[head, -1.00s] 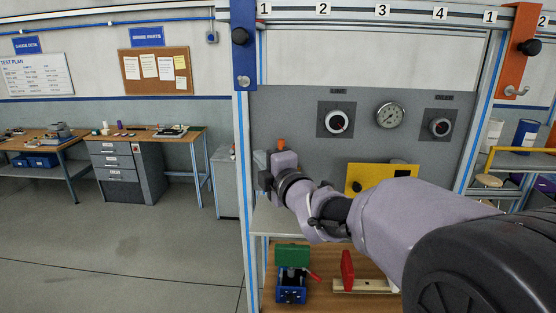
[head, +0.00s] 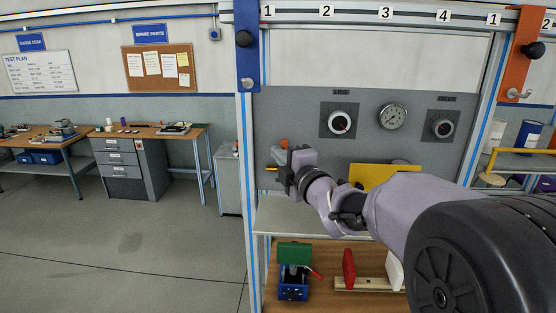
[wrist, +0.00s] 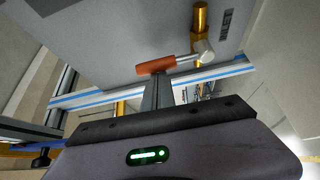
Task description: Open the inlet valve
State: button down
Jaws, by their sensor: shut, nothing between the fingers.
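The valve has an orange lever (wrist: 155,66) on a silver hub (wrist: 203,53), with a brass pipe stub (wrist: 201,18) beside it. In the wrist view the lever lies roughly crosswise just beyond my fingertips. In the head view an orange piece (head: 284,143) shows above my gripper (head: 284,178), and a brass end (head: 270,168) shows to its left. My gripper also shows in the wrist view (wrist: 158,80); its fingers are together and hold nothing. I cannot tell if they touch the lever. My gripper and wrist hide part of the valve in the head view.
A yellow plate (head: 375,173) is behind my arm. A green-and-blue fixture (head: 294,270) and a red block (head: 348,267) stand on the lower shelf. Open floor lies left.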

jog(key=shift+d+f+m+b, duration=0.2)
jog(key=shift+m+b, duration=0.1)
jog(key=shift+b, duration=0.7)
jog(key=d+m+t+b, duration=0.1)
jog(key=m+b, duration=0.2)
jog(key=b, duration=0.4)
jog(key=d+f+m+t+b, duration=0.1)
jog(key=d+m+t+b, duration=0.1)
jog(key=b, duration=0.5)
jog(key=d+m+t+h+b, duration=0.1)
jog(key=m+b, duration=0.3)
jog(key=b, duration=0.4)
jog(key=shift+s+d+f+t, duration=0.1)
jog(key=shift+d+f+t, duration=0.15)
jog(key=shift+d+t, duration=0.3)
jog(key=shift+b, duration=0.35)
jog(key=shift+r, duration=0.1)
